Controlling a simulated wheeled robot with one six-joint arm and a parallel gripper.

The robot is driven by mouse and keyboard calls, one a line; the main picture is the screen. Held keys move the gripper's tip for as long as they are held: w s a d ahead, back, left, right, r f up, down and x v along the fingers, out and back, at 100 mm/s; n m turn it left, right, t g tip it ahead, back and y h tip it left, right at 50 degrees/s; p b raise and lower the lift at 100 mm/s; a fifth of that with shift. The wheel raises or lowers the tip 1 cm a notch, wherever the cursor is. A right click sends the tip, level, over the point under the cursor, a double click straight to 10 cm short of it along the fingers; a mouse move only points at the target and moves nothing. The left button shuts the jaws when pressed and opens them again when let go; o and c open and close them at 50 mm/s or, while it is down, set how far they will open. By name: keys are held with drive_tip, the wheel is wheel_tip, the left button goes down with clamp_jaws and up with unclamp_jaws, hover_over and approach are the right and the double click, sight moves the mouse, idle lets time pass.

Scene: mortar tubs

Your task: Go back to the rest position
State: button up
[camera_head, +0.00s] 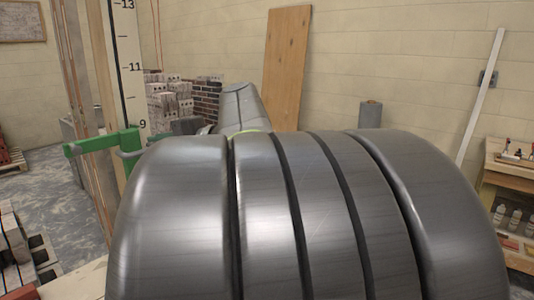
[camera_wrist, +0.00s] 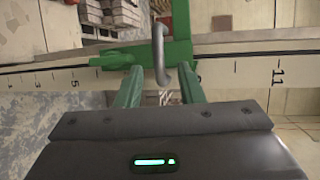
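In the head view a green bracket (camera_head: 100,143) sits on an upright white storey rod (camera_head: 128,60) marked 9, 11 and 13. A grey bent handle (camera_head: 128,157) sticks out from the bracket. In the wrist view the rod (camera_wrist: 240,73) runs across the picture, with the green bracket (camera_wrist: 181,25) and the grey handle (camera_wrist: 159,45) near the middle. My gripper (camera_wrist: 159,68) has its two green fingers apart, with the handle seen between or just beyond their tips and gaps at both sides. Contact is not visible.
My large grey arm link fills the middle of the head view. A wooden shelf (camera_head: 508,180) with bottles is at right. Open floor (camera_head: 55,190) shows at left.

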drive_tip(key=shift+x, duration=2.75)
